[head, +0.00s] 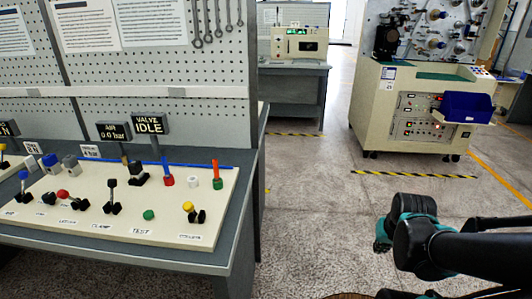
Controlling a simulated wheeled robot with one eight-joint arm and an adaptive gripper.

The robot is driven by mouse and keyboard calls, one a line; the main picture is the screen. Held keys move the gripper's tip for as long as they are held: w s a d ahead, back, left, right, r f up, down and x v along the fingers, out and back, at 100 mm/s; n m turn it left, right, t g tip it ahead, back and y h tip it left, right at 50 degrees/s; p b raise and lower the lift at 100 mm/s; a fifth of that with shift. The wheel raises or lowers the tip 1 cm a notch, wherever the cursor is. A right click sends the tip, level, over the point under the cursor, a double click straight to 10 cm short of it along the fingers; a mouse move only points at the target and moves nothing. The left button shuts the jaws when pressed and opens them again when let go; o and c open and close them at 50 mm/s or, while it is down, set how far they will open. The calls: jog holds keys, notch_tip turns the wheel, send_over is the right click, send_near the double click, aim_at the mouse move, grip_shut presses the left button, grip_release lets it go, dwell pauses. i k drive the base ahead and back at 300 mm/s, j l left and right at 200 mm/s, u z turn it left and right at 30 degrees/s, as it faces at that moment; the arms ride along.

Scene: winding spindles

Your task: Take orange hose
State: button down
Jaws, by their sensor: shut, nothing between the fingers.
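A short orange piece (215,168) stands upright in a green collar (217,184) at the right end of the cream panel (130,238). It looks like the orange hose, but only a short length shows. A similar blue piece (165,165) stands in a red collar (168,181) to its left, with a white fitting (193,182) between them. My arm, black with teal joints, is at the lower right, over the floor and well apart from the panel. My gripper's fingers cannot be made out.
Levers and knobs crowd the panel, including a yellow-topped one (188,207) in front of the orange piece. A pegboard (160,100) rises behind. Bare floor (310,220) lies between bench and arm. A machine cabinet with a blue bin (466,107) stands at back right.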

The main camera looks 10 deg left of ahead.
aim_at(215, 164)
jog(key=i+l+u, duration=0.5)
jog(key=l, duration=0.15)
jog(key=i+l+u, duration=0.1)
jog(key=l+u, duration=0.2)
jog(key=i+l+u, duration=0.25)
jog(key=l, duration=0.2)
jog(key=i+j+u, duration=0.1)
jog(key=u, duration=0.3)
jog(key=i+j+u, duration=0.1)
jog(key=u, duration=0.35)
jog(key=i+j+u, duration=0.1)
jog(key=u, duration=0.3)
jog(key=i, duration=0.05)
